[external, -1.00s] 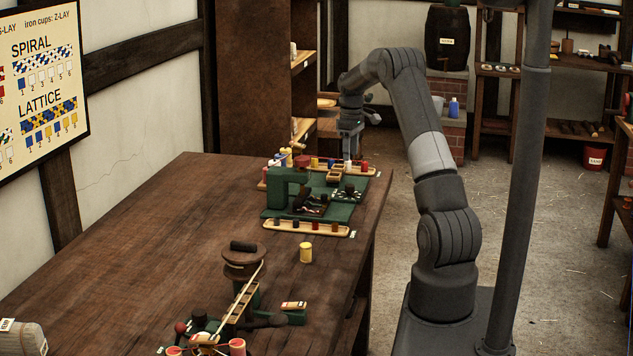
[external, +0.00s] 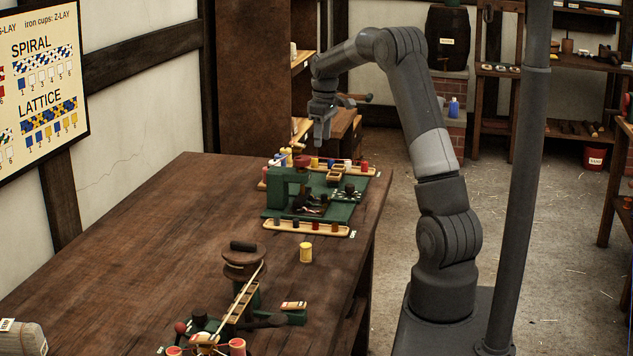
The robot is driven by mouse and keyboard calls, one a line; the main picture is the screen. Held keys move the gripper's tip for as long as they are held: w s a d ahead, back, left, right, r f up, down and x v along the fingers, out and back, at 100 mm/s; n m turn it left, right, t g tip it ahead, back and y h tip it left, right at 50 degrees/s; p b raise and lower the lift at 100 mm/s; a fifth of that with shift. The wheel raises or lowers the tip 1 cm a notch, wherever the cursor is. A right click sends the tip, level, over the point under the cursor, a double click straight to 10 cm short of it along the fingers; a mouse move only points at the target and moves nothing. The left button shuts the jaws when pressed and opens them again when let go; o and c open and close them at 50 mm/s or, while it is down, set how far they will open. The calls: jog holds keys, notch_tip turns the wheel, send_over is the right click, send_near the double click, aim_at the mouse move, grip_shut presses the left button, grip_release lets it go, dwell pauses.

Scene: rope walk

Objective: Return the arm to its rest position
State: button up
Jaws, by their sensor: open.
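My gripper (external: 321,138) hangs pointing down above the far end of the wooden workbench (external: 150,235). It is open and nothing shows between its fingers. My arm rises from its base at the right of the bench, bends at the elbow and reaches left. The gripper is above the green braiding machine (external: 287,187) and its far row of spools, with a gap between them.
Wooden trays of coloured spools stand at the back and front (external: 300,226) of the machine. A yellow spool (external: 306,252) stands alone on the bench. A winding device (external: 244,262) is nearer the camera. A dark post (external: 520,180) stands right of my arm.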

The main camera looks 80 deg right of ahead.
jog(key=a+r+t, duration=0.1)
jog(key=a+r, duration=0.3)
jog(key=a, duration=0.5)
jog(key=a+r, duration=0.3)
jog(key=a, duration=0.7)
jog(key=a+r+t, duration=0.1)
jog(key=a+r, duration=0.3)
jog(key=a, duration=0.5)
jog(key=s+a+f+n+t, duration=0.1)
jog(key=s+a, duration=0.6)
jog(key=a, duration=0.3)
jog(key=s+a+f+t, duration=0.2)
jog(key=s+a, duration=0.6)
jog(key=a, duration=0.2)
jog(key=shift+a+f+n+y, duration=0.15)
jog(key=shift+a+n+y, duration=0.15)
jog(key=shift+a+n, duration=0.1)
jog(key=shift+c, duration=0.3)
